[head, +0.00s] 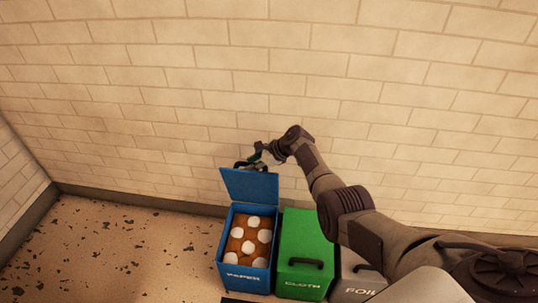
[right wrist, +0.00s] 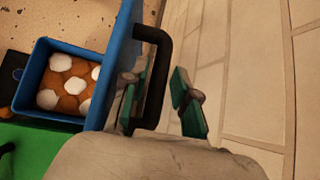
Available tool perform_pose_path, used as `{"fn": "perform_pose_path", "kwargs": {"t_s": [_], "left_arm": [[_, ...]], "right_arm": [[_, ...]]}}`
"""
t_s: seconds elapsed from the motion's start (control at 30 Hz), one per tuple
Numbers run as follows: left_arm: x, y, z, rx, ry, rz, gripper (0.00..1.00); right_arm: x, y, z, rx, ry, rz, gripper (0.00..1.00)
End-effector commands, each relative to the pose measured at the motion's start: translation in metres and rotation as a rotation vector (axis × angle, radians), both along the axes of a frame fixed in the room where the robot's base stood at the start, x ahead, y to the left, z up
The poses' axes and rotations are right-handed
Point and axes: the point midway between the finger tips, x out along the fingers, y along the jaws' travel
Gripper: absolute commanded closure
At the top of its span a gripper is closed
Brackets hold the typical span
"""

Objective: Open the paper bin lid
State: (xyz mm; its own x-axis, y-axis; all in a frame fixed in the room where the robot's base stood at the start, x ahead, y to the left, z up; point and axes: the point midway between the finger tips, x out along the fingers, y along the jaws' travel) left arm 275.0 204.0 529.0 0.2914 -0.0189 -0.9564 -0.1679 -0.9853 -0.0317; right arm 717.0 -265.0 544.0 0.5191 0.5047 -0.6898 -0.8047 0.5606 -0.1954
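The blue paper bin (head: 245,275) stands at the left end of a row of bins against the wall. Its lid (head: 250,185) is raised to about upright, and brown and white contents show inside. My right gripper (head: 262,157) is at the top of the lid, on its wall side. In the right wrist view the lid (right wrist: 122,60) is seen nearly edge-on with its black handle (right wrist: 157,80). The green fingers of my right gripper (right wrist: 162,100) are apart, one on each side of the handle bar, with a gap to the right finger. My left gripper is not in view.
The green cloth bin (head: 305,255) stands right beside the paper bin, its lid closed. The grey foil bin (head: 357,278) is farther right, partly hidden by my right arm. The brick wall (head: 200,100) is close behind. Speckled floor (head: 110,245) is clear to the left.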

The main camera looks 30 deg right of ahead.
Motion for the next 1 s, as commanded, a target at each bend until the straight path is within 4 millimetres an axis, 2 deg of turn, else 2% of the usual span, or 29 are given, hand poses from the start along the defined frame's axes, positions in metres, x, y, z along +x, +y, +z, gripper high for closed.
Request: {"fn": "perform_pose_path", "kwargs": {"t_s": [0.6,1.0], "left_arm": [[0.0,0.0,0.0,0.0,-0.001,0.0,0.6],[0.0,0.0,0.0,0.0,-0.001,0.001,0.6]], "right_arm": [[-0.049,-0.048,0.065,-0.004,-0.001,-0.001,0.71],[-0.054,-0.052,0.072,-0.002,0.001,0.0,0.71]]}}
